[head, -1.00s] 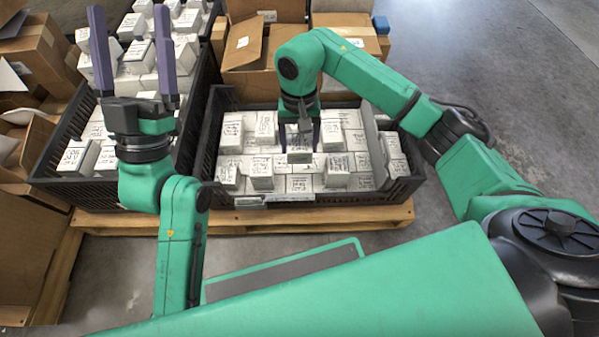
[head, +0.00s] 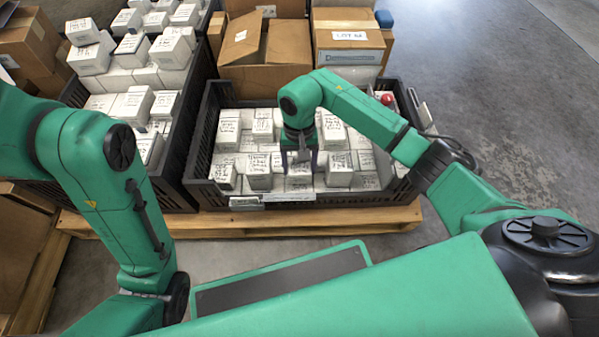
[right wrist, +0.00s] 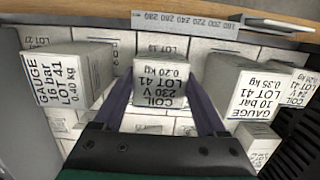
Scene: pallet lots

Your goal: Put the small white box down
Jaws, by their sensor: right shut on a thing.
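My right gripper (head: 299,163) is shut on a small white box (head: 299,171) inside the right-hand black crate (head: 330,192). In the right wrist view the small white box (right wrist: 160,84) sits between the two purple fingers (right wrist: 160,112), its label reading COIL 230 V LOT 41. White boxes lie below and around it. I cannot tell whether its underside touches the layer beneath. A taller GAUGE 16 bar box (right wrist: 68,75) stands to its left and a GAUGE 10 bar box (right wrist: 238,85) to its right. My left gripper is out of view.
A second black crate (head: 190,135) full of white boxes stands at the left. Brown cartons (head: 262,55) stand behind the crates. A red round thing (head: 387,98) shows at the right crate's back right. A wooden pallet (head: 380,219) lies underneath. Grey floor on the right is clear.

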